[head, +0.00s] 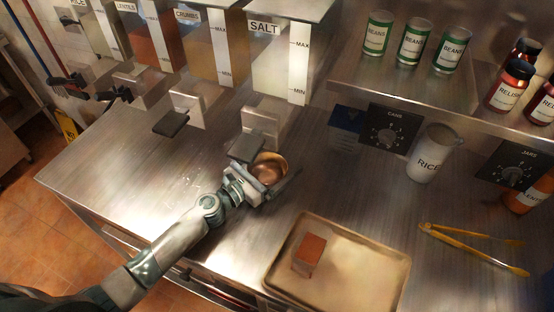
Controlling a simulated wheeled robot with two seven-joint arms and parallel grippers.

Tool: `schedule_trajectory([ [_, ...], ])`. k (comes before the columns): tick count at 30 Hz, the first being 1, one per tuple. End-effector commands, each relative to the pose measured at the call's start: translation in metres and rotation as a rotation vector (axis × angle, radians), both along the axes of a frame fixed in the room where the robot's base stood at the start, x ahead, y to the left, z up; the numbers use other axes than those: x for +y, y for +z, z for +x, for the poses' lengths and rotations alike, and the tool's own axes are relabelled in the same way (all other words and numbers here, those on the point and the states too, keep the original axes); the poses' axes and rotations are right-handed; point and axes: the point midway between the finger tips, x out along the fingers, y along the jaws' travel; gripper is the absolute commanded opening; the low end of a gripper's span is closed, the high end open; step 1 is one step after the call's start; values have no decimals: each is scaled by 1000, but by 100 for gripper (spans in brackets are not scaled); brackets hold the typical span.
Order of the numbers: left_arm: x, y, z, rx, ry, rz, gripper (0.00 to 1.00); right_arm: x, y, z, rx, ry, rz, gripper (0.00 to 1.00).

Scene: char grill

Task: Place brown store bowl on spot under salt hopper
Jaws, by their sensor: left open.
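The brown bowl (271,164) sits on the metal counter under the lever of the salt hopper (284,68). Its front is partly hidden by my left gripper (268,183). My left gripper is open at the near side of the bowl, its fingers low near the counter. I cannot tell whether the fingers touch the bowl. The salt hopper's lever (246,148) hangs just above and to the left of the bowl. My right gripper is not in view.
A tray (375,270) with a reddish-brown block (309,254) lies at the front right. A shelf with cans (415,42) overhangs the back. The counter's left part is clear.

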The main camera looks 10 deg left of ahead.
Motion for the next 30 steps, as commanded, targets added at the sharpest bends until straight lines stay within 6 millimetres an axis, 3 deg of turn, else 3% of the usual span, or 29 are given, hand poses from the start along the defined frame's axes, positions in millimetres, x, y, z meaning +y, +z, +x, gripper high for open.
schedule_trajectory([
  [18,55,-5,-83,2,0,1,100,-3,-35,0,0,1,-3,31],
  [30,65,-1,-98,0,0,1,100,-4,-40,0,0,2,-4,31],
])
